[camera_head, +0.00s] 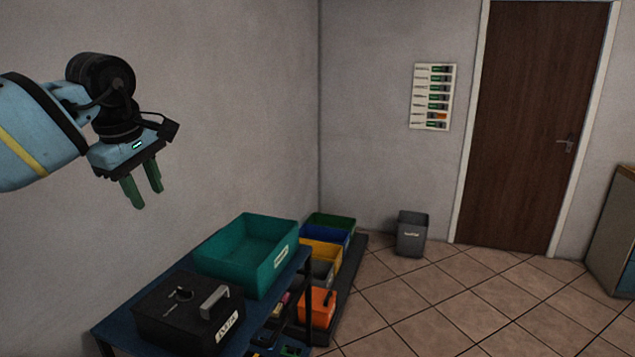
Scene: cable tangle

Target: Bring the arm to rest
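My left arm comes in from the left edge, light blue with a yellow stripe and black joints. My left gripper (147,197) has two green fingers pointing down. They stand apart with a gap between them and nothing in it. The gripper hangs in front of the grey wall, higher in the picture than the blue table (110,327) and clear of everything on it. My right arm and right gripper do not show.
A black box with a handle (160,310) and a teal bin (240,280) sit on the table. Colored crates (322,254) and an orange box (317,308) stand behind and beside it. A grey waste bin (411,235) stands by the wall. The tiled floor is clear.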

